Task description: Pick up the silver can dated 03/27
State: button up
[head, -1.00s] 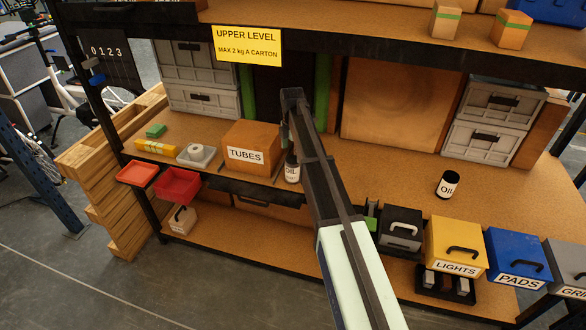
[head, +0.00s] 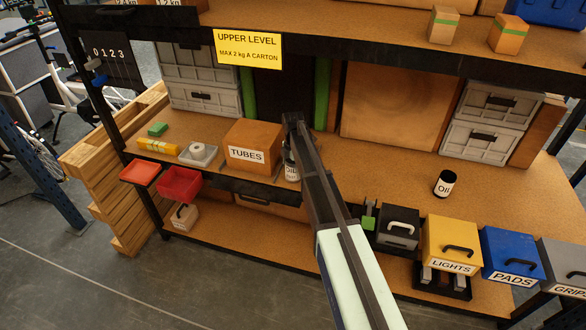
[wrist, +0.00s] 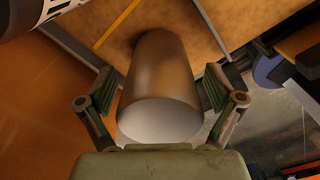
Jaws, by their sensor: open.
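A plain silver can (wrist: 160,85) stands in the middle of the wrist view, its pale round end toward the camera. No date shows on the side I see. My gripper (wrist: 160,78) is open, with one finger on each side of the can; I cannot tell whether either touches it. In the head view my arm reaches over the bench and hides the silver can and most of the gripper.
A dark bottle labelled OIL (head: 291,171) stands beside my arm, right of the TUBES box (head: 253,146). Another oil can (head: 445,183) stands to the right on open bench. The upper shelf (head: 330,30) overhangs the arm's end.

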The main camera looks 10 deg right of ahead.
jog(key=c, duration=1.4)
jog(key=shift+r, duration=0.15)
